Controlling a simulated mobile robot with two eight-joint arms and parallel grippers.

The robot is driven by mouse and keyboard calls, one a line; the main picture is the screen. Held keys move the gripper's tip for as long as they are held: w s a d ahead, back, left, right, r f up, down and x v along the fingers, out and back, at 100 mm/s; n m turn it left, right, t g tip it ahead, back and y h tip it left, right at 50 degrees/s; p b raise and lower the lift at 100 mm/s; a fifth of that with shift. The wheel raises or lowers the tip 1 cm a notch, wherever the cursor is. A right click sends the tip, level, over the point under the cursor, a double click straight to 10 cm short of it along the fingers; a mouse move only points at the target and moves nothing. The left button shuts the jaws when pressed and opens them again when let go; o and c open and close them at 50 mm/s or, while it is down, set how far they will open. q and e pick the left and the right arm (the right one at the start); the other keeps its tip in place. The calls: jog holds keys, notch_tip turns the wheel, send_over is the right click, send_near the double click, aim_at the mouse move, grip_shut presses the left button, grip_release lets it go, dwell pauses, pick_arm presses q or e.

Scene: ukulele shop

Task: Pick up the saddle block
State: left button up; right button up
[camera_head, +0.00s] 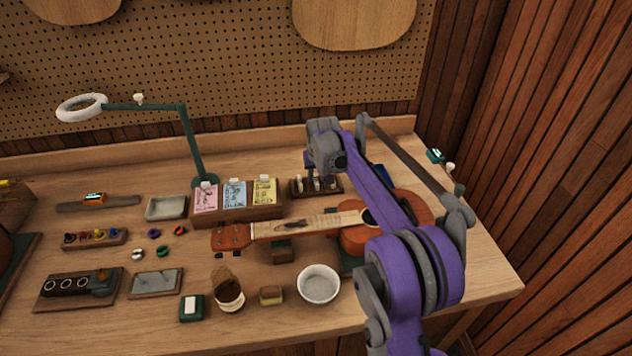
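A dark wooden block with several upright white pieces (297,187), which looks like the saddle block, stands at the back right of the bench, just right of the packet box. My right gripper (319,178) is over this block, pointing down, with its fingers at or just above the white pieces. The fingers are small and dark, so I cannot tell whether they are open or touching a piece. My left gripper is not in view.
A ukulele (345,220) lies in front of the block, partly under my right arm. A packet box (237,214) stands close left of it. A lamp (187,140) rises behind.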

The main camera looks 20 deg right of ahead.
jog(key=shift+w+f, duration=0.2)
jog(key=shift+f, duration=0.25)
grip_shut()
